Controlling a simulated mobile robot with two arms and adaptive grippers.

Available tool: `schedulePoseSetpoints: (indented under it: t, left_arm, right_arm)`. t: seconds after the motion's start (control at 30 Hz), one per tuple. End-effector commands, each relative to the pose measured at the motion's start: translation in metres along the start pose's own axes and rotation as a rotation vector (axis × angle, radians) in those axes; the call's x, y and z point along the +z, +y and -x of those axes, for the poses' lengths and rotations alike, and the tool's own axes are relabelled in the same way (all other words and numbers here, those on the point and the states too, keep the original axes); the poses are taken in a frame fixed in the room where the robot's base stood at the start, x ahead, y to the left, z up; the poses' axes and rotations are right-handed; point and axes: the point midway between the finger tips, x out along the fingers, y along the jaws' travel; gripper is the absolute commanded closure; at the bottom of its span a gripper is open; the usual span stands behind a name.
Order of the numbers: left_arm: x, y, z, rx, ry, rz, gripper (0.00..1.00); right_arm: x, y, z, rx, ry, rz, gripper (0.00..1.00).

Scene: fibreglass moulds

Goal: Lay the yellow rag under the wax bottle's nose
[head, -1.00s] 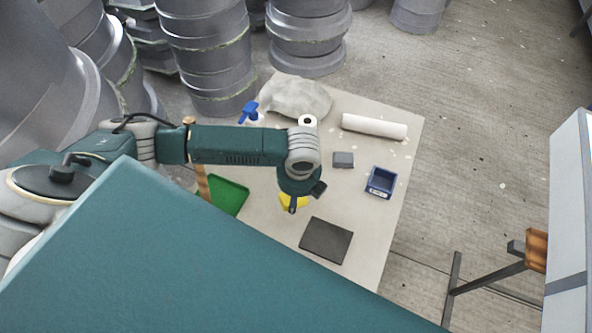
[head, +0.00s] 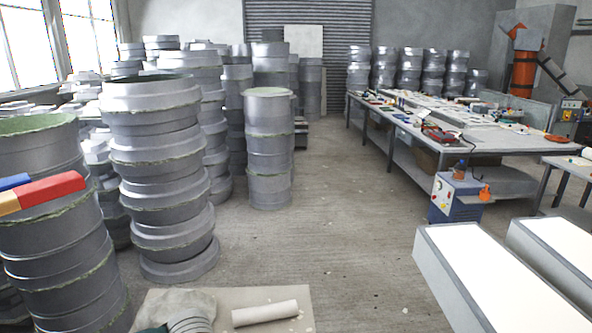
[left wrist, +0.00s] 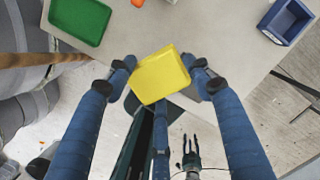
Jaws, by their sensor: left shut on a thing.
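In the left wrist view my left gripper (left wrist: 160,77) is shut on the yellow rag (left wrist: 160,75), a folded, roughly square piece between its two blue fingers. The rag overlaps the edge of the pale table (left wrist: 215,40) in the picture; its height above the table is unclear. I do not see the wax bottle in either current view. A dark forked shape (left wrist: 191,145) low in the left wrist view may be my right gripper; its state is unclear. The head view shows neither gripper.
A green tray (left wrist: 80,17) and a blue bin (left wrist: 288,20) are on the table. Grey mould stacks (head: 160,170) stand left; a long workbench (head: 480,140) stands right. Open floor lies between.

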Motion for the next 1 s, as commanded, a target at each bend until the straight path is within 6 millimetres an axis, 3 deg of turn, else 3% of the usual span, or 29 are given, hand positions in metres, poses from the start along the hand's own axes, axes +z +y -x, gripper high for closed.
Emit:
schedulePoseSetpoints:
  t: [0.03, 0.3, 0.7, 1.0]
  left_arm:
    - [-0.003, -0.003, -0.003, 0.007, -0.002, 0.089, 0.76]
    - [-0.016, 0.004, 0.015, 0.098, -0.001, 0.683, 0.76]
    - [-0.033, 0.037, 0.041, 0.231, 0.002, 1.552, 0.76]
    - [-0.040, 0.057, 0.054, 0.289, 0.002, 1.910, 0.76]
  right_arm:
    - [0.001, -0.001, -0.015, 0.000, 0.000, 0.000, 0.60]
    - [0.005, -0.002, -0.053, -0.001, 0.000, 0.000, 0.60]
    - [0.011, -0.005, -0.109, -0.003, -0.001, -0.001, 0.60]
    - [0.013, -0.005, -0.127, -0.003, -0.002, -0.001, 0.60]
